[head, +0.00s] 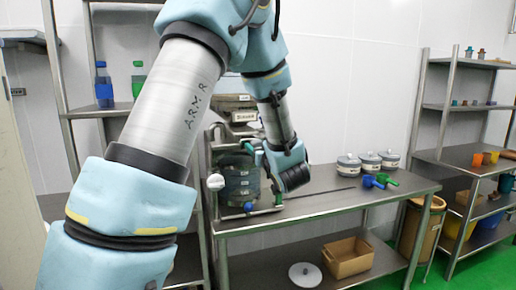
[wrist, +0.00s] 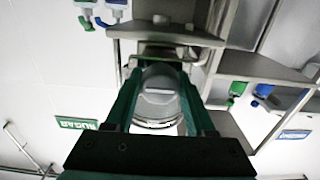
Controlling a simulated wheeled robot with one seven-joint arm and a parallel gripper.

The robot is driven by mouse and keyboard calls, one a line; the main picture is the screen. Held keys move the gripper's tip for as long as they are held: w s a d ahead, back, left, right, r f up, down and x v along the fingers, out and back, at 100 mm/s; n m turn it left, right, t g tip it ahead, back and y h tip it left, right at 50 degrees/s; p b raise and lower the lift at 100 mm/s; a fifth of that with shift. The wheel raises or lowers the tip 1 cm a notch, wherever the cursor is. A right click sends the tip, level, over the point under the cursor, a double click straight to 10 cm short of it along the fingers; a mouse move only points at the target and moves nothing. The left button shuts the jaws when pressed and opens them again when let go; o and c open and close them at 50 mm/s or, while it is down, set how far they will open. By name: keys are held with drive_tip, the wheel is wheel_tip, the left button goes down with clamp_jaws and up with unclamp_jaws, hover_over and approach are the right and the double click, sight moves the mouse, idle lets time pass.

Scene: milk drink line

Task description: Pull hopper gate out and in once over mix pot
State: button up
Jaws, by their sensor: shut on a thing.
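The hopper (head: 237,110) stands in a metal frame on the steel table, at the middle left of the head view. Below it sits a dark, round, see-through vessel that looks like the mix pot (head: 240,182). My gripper (wrist: 160,80) has its green fingers around a pale rounded piece, probably the hopper gate's handle (wrist: 160,97), in the wrist view. The fingers look shut on it. In the head view my wrist is at the right of the frame, and my arm hides part of the hopper. How far the gate is out cannot be told.
Three lidded pots (head: 369,162) stand at the back of the steel table (head: 330,203). A blue scoop (head: 372,182) and a green scoop (head: 386,178) lie near its right end. A cardboard box (head: 347,258) is on the lower shelf. The table's front middle is clear.

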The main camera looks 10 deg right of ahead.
sight(251, 141)
clamp_jaws()
drive_tip(key=w, duration=0.2)
drive_tip(key=w+b, duration=0.1)
drive_tip(key=w, duration=0.1)
drive_tip(key=w+a+b, duration=0.1)
drive_tip(key=w, duration=0.2)
drive_tip(key=shift+f, duration=0.1)
drive_tip(key=shift+w+r, duration=0.1)
drive_tip(key=shift+r, duration=0.1)
drive_tip(key=o, duration=1.3)
unclamp_jaws()
drive_tip(key=shift+w+f, duration=0.1)
drive_tip(key=shift+w, duration=0.05)
drive_tip(key=shift+c, duration=0.2)
drive_tip(key=s+d+b, duration=0.1)
drive_tip(key=s+b, duration=0.3)
drive_tip(key=s, duration=0.6)
drive_tip(key=shift+s+d, duration=0.2)
drive_tip(key=shift+s, duration=0.2)
